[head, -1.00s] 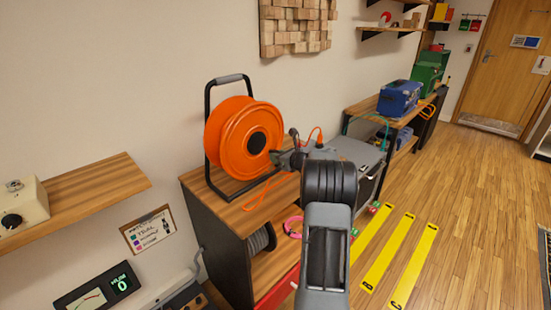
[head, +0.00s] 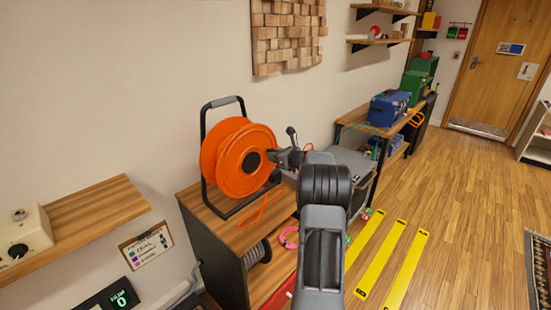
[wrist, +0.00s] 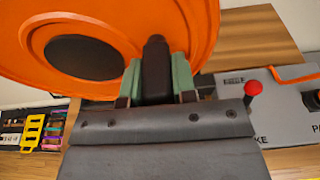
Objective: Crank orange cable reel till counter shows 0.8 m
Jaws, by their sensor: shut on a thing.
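The orange cable reel (head: 236,143) stands upright in a black tube frame with a grey top grip, on a wooden-topped cabinet. Its orange face and dark hub (wrist: 80,57) fill the upper left of the wrist view. My gripper (head: 277,157) is at the right side of the reel face, near its rim. In the wrist view its two green finger pads (wrist: 157,80) are shut on the black crank handle (wrist: 156,62), one on each side. An orange cable (head: 262,208) lies on the cabinet top below. I cannot see a length counter on the reel.
A grey panel with a red knob (wrist: 253,88) lies just right of my gripper. A wooden shelf (head: 85,217) with a cream box and a meter reading 0 (head: 121,299) are at the left. Yellow floor strips (head: 380,255) and open floor lie to the right.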

